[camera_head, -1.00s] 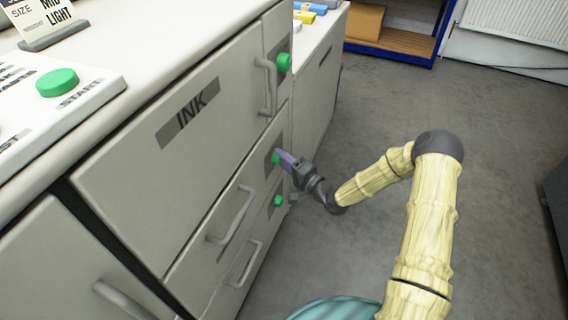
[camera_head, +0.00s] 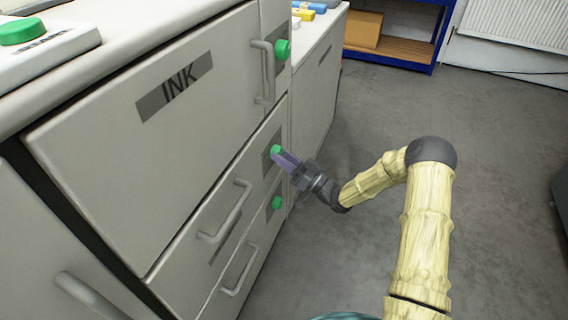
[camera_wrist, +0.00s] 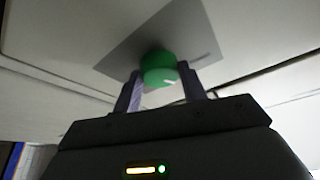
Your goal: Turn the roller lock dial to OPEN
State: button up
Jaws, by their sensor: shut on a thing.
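A green dial (camera_head: 275,150) sits on a grey plate (camera_head: 271,158) on the middle drawer front of the cabinet. In the wrist view the dial (camera_wrist: 159,69) has a pale mark near its lower edge. My gripper (camera_head: 280,156) is at this dial, its purple fingers on either side of it. The wrist view shows the gripper (camera_wrist: 160,82) shut on the dial. Lettering on the plate is too small or blurred to read, so I cannot tell the dial's setting.
Similar green knobs sit above (camera_head: 282,50) and below (camera_head: 277,202). Drawer handles (camera_head: 228,212) stick out to the left of the gripper. The upper panel is labelled INK (camera_head: 176,86). Open grey floor (camera_head: 370,110) lies to the right. A blue-framed shelf (camera_head: 400,59) stands at the back.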

jog(key=n+g+y+b, duration=0.1)
jog(key=n, duration=0.2)
jog(key=n+g+y+b, duration=0.1)
jog(key=n+g, duration=0.1)
jog(key=n, duration=0.2)
jog(key=shift+w+d+f+b, duration=0.1)
jog(key=shift+w+b, duration=0.1)
jog(key=shift+b, duration=0.1)
jog(key=o, duration=1)
jog(key=shift+c, duration=0.2)
jog(key=p+v, duration=0.4)
jog(key=v, duration=1.3)
jog(key=shift+d, duration=0.25)
jog(key=shift+w, duration=0.1)
